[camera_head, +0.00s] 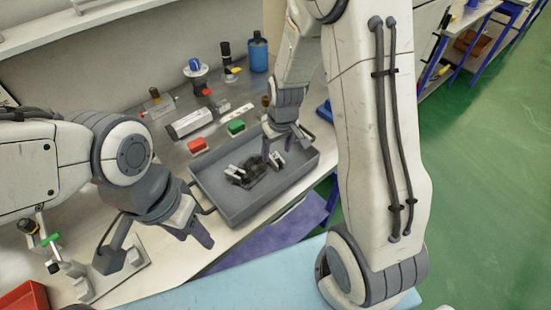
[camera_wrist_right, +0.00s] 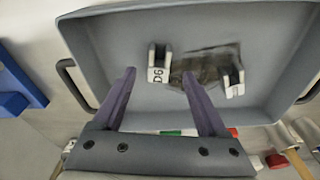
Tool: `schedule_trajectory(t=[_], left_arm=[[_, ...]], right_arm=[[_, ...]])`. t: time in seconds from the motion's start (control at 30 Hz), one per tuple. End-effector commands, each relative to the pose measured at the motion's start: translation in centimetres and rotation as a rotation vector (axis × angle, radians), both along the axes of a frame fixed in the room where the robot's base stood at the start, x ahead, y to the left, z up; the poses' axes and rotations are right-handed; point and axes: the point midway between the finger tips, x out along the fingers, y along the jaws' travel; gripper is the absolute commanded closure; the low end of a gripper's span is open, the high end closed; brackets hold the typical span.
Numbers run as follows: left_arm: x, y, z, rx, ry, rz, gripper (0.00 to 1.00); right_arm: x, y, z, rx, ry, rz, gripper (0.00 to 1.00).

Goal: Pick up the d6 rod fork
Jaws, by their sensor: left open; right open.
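The d6 rod fork, a pale metal piece with a dark slot and a "D6" label, shows in the right wrist view (camera_wrist_right: 157,73) inside the grey tray (camera_wrist_right: 95,50). In the head view it appears to be the right-hand light piece (camera_head: 277,158). My right gripper (camera_head: 282,147) is over the tray, open and empty; in the right wrist view its fingertips (camera_wrist_right: 158,76) appear either side of the fork, and I cannot tell the gap in height. My left gripper (camera_head: 202,228) is open and empty near the tray's lower-left corner.
A similar fork (camera_wrist_right: 233,82) and a dark crumpled piece (camera_wrist_right: 204,68) lie in the tray beside it. The tray walls surround them. Red (camera_head: 198,146) and green (camera_head: 236,127) blocks stand behind the tray. A blue bottle (camera_head: 258,52) stands at the back.

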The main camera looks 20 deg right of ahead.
Motion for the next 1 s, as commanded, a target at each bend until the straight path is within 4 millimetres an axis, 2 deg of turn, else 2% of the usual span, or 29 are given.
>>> schedule_trajectory(t=[0.2, 0.5, 0.53, 0.67, 0.7, 0.73, 1.0], left_arm=[[0.0, 0.0, 0.5, 0.0, 0.0, 0.0, 0.5], [0.0, 0.0, 0.5, 0.0, 0.0, 0.0, 0.5], [0.0, 0.0, 0.5, 0.0, 0.0, 0.0, 0.5], [0.0, 0.0, 0.5, 0.0, 0.0, 0.0, 0.5], [0.0, 0.0, 0.5, 0.0, 0.0, 0.0, 0.5], [0.0, 0.0, 0.5, 0.0, 0.0, 0.0, 0.5], [0.0, 0.0, 0.5, 0.0, 0.0, 0.0, 0.5]], right_arm=[[0.3, -0.1, -3.0, 0.0, 0.005, 0.0, 0.25], [0.4, -0.1, -3.6, 0.0, 0.001, -0.001, 0.25], [0.4, -0.1, -3.6, 0.0, 0.001, -0.001, 0.29], [0.4, -0.1, -3.5, 0.0, 0.001, -0.001, 0.79], [0.4, -0.1, -3.5, 0.0, 0.001, -0.001, 0.94], [0.4, -0.1, -3.5, 0.0, 0.001, -0.001, 1.0], [0.4, -0.1, -3.5, 0.0, 0.0, -0.001, 1.0]])
